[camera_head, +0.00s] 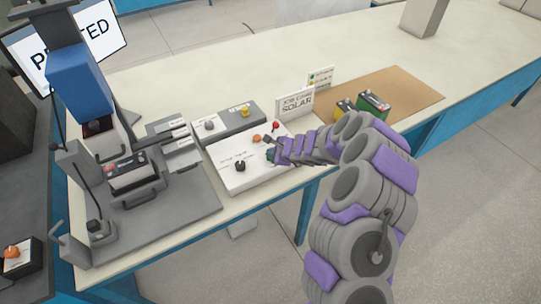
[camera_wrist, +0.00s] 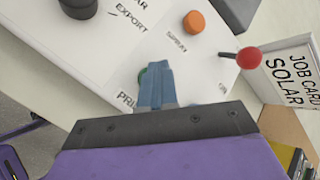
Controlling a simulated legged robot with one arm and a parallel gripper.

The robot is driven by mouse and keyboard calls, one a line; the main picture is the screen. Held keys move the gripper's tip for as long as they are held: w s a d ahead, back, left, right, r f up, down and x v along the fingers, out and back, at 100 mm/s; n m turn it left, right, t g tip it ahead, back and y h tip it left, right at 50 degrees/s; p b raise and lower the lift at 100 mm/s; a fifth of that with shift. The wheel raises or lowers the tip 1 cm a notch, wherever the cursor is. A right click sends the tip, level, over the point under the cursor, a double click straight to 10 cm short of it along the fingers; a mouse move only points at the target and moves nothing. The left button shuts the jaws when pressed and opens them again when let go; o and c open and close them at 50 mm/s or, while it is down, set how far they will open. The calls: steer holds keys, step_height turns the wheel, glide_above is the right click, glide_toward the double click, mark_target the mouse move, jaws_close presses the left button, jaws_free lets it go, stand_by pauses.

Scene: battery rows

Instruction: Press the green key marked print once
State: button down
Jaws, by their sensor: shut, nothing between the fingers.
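The white control panel (camera_head: 225,178) lies on the bench, and it also fills much of the wrist view (camera_wrist: 70,40). The green key (camera_wrist: 142,74) shows only as a sliver beside my fingers, with part of a label reading "PRI" by it. In the head view the key (camera_head: 269,155) is a small green spot at the arm's tip. My gripper (camera_wrist: 157,68) is shut and empty, its tips over or against the key; I cannot tell whether they touch. It also shows in the head view (camera_head: 272,152). The screen (camera_head: 97,40) reads "PRINTED", partly hidden by the machine.
Near the key are a black knob (camera_head: 240,166), an orange button (camera_wrist: 194,22) and a red-ball lever (camera_wrist: 248,58). A "JOB CARD SOLAR" sign (camera_head: 296,104) stands behind. Batteries (camera_head: 373,103) sit on a brown mat (camera_head: 415,90) at right. The grey machine (camera_head: 170,200) stands left.

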steer(key=shift+r+p, duration=0.65)
steer(key=shift+r, duration=0.25)
step_height(320, 180, up, 5)
steer(key=p, duration=0.3)
steer(key=shift+p, duration=0.35)
stand_by(0.5)
